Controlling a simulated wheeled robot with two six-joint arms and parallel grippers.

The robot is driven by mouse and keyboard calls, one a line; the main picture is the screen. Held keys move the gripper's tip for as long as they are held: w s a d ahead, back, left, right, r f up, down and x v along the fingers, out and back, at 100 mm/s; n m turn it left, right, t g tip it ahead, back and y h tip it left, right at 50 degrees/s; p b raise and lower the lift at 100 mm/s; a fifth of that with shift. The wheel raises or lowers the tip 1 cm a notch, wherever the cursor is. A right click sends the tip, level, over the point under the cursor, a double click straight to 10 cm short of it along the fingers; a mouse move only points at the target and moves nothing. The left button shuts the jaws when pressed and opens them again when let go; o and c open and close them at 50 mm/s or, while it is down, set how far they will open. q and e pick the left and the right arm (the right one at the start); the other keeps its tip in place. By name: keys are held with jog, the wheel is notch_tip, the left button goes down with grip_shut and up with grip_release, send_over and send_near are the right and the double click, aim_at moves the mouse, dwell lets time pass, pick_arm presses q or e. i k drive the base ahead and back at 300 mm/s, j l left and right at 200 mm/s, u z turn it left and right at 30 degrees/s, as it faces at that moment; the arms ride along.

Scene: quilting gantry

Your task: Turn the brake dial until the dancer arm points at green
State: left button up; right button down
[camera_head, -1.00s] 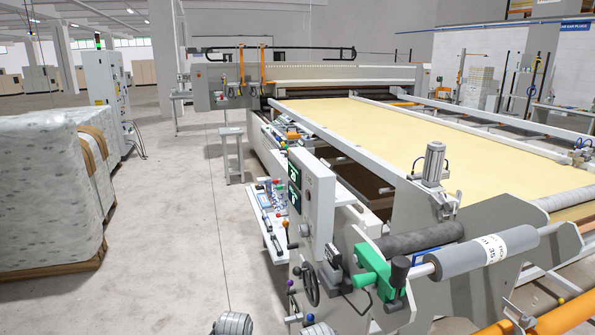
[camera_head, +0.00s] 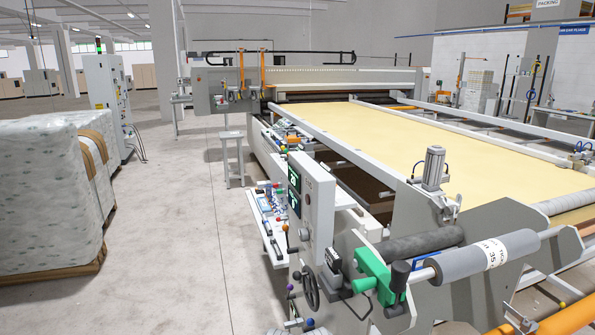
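A grey control box (camera_head: 318,205) with green-lit displays (camera_head: 294,190) stands at the near end of the quilting machine. A round grey knob (camera_head: 304,234) sits low on its front. Below is a black handwheel (camera_head: 311,288). I cannot tell which of these is the brake dial. A green bracket (camera_head: 372,271) holds the near end of a grey roller (camera_head: 485,258). I cannot make out the dancer arm or a green mark it points at. Neither of my grippers shows clearly; only small grey parts show at the bottom edge.
A tool shelf (camera_head: 266,222) with small coloured items is left of the control box. Wrapped stacks (camera_head: 48,190) stand at the far left. The floor (camera_head: 190,250) between is clear. Yellow fabric (camera_head: 400,145) covers the machine bed.

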aim_at(303, 233)
jog(key=z, duration=0.25)
jog(key=i+j, duration=0.15)
jog(key=j, duration=0.25)
jog(key=i+j+u, duration=0.1)
jog(key=j, duration=0.25)
jog(key=i+j+u, duration=0.1)
jog(key=j, duration=0.25)
jog(key=i+j, duration=0.05)
jog(key=i, duration=0.05)
